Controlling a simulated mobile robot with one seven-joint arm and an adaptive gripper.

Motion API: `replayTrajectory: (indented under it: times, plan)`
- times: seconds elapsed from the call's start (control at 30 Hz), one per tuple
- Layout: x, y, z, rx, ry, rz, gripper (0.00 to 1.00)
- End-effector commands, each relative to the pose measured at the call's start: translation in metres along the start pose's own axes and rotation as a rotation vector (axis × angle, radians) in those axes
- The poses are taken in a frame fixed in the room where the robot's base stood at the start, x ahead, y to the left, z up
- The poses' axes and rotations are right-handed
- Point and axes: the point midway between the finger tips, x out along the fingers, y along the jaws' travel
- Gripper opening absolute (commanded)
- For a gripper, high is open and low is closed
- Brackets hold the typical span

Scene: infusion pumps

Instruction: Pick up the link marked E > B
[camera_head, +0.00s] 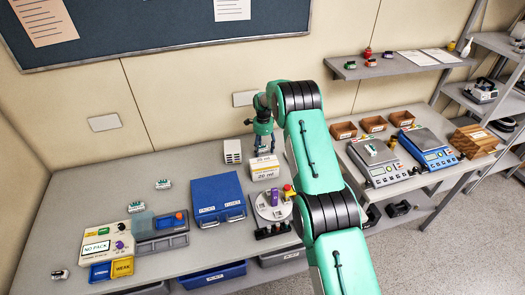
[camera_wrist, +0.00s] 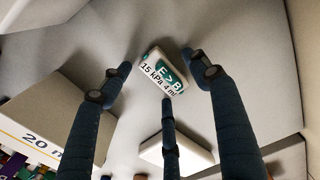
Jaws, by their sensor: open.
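The link marked E > B (camera_wrist: 162,74) is a small white piece with a green patch, also printed "15 kPa". It lies on the grey bench in the wrist view. My gripper (camera_wrist: 158,78) is open above it, with dark fingers to its left and right and a third on the near side. The link shows between the fingers; whether any finger touches it I cannot tell. In the head view my gripper (camera_head: 263,145) points down at the back of the bench, behind the white 20 ml box (camera_head: 264,173). I cannot make out the link there.
A white slotted block (camera_head: 232,151) stands left of my gripper. A blue case (camera_head: 217,197), a round grey tray (camera_head: 271,212) and a NO PACK device (camera_head: 100,246) are in front. Similar small links (camera_head: 163,184) lie at left. Blue scales (camera_head: 428,147) stand at right.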

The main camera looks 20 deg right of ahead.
Motion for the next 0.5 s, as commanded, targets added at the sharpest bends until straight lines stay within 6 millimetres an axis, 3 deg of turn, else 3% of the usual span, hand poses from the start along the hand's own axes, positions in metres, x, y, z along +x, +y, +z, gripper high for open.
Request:
replayTrajectory:
  times: [0.37,0.4,0.5]
  plan:
    - [-0.0001,0.0002,0.0001,0.000,0.000,0.000,0.61]
    - [-0.0001,0.0002,0.0001,0.000,0.000,0.000,0.59]
    - [-0.0001,0.0002,0.0000,0.000,0.000,0.000,0.40]
